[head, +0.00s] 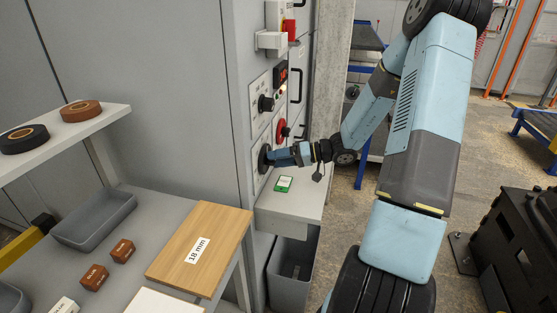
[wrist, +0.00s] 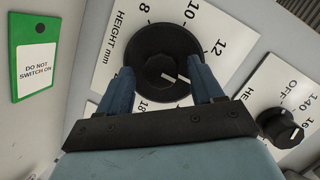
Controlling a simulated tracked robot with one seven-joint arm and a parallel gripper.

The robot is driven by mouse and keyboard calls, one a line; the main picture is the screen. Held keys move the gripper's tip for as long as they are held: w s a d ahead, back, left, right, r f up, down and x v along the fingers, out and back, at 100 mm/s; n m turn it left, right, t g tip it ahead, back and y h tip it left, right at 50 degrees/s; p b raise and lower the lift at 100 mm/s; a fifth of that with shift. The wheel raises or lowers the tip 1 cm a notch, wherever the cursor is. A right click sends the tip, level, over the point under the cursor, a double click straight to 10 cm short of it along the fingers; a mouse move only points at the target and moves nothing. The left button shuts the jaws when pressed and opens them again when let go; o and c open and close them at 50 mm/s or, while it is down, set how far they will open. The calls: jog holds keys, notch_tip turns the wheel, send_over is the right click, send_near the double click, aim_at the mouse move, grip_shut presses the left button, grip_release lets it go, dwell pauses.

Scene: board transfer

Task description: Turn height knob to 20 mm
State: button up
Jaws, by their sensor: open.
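The black height knob (wrist: 163,45) sits on a white dial plate marked HEIGHT mm (wrist: 118,38), on the grey machine front. In the wrist view the figures 8, 10, 12 and part of 18 show; other figures are hidden by my gripper. White marks on the knob face the lower right of the picture; I cannot tell which figure they meet. My gripper (wrist: 161,68) is open, its blue fingers on either side of the knob's centre; I cannot tell whether they touch it. In the head view my gripper (head: 272,157) is at the lowest knob (head: 263,158).
A second knob (wrist: 281,127) with OFF and 140 marks is right of the dial in the wrist view. A red switch (head: 281,130) is above my gripper. A green DO NOT SWITCH ON card (head: 283,183) lies on the ledge below. A board marked 18 mm (head: 200,240) lies left.

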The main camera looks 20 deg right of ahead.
jog(key=shift+c, duration=0.4)
jog(key=c, duration=1)
jog(key=shift+o, duration=0.2)
jog(key=shift+s+a+f+m+t+y, duration=0.15)
jog(key=shift+m+t+y, duration=0.7)
jog(key=shift+m, duration=3.95)
jog(key=shift+d+f+m+t+y, duration=0.1)
jog(key=shift+f+m+t+y, duration=0.7)
jog(key=shift+m, duration=4)
jog(key=shift+s+a+r+m+t+y, duration=0.2)
jog(key=shift+m+t, duration=1.25)
jog(key=shift+m, duration=3.35)
jog(key=shift+w+d+r+m, duration=0.1)
jog(key=shift+w+d+m, duration=0.05)
jog(key=shift+m, duration=0.15)
